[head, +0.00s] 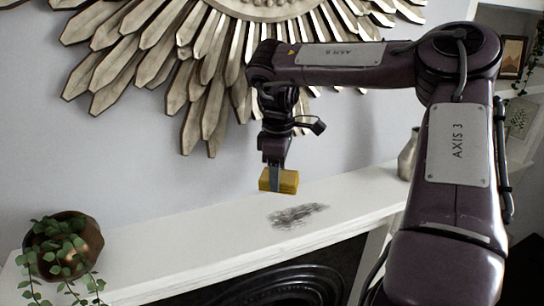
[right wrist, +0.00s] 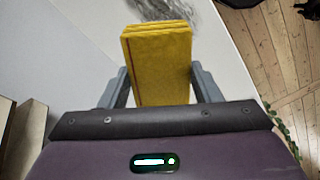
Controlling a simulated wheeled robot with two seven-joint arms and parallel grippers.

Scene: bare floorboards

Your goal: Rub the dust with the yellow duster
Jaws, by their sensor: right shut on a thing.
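The yellow duster (head: 278,181) is a small block held over the back part of the white mantel shelf (head: 190,244). My right gripper (head: 273,176) points down and is shut on it; in the right wrist view the duster (right wrist: 158,62) sits between the two grey fingers. The dust (head: 297,215) is a dark grey smudge on the shelf, just in front of and to the right of the duster. Part of the dust (right wrist: 196,12) also shows beyond the duster in the right wrist view. I cannot tell whether the duster touches the shelf. My left gripper is not in view.
A brown pot with a trailing plant (head: 64,246) stands at the shelf's left end. A metallic vase (head: 408,154) stands at the right, partly behind my arm. A large sunburst ornament (head: 200,50) hangs on the wall above. The shelf between pot and dust is clear.

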